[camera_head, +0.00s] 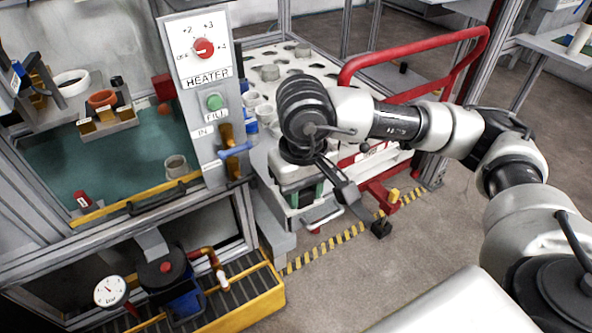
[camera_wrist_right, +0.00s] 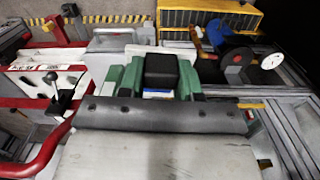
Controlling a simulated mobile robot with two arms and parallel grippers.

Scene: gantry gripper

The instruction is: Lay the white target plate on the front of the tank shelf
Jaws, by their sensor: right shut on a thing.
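My right gripper (camera_head: 308,198) hangs from the dark wrist beside the corner of the white cart, right of the heater post. Its green fingers also show in the right wrist view (camera_wrist_right: 160,82). They are shut on a dark block-like thing (camera_wrist_right: 160,70), with a small blue and white patch below it. I cannot tell whether this belongs to the white target plate, which I cannot single out. The tank (camera_head: 60,165) with its green floor stands at the left. My left gripper is not in view.
The heater post (camera_head: 205,75) with a red knob stands between tank and gripper. A blue-handled tap (camera_head: 236,150) juts from it. A yellow slatted tray (camera_head: 240,300) with a gauge (camera_head: 110,291) lies below. A red cart rail (camera_head: 420,60) runs behind my right arm.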

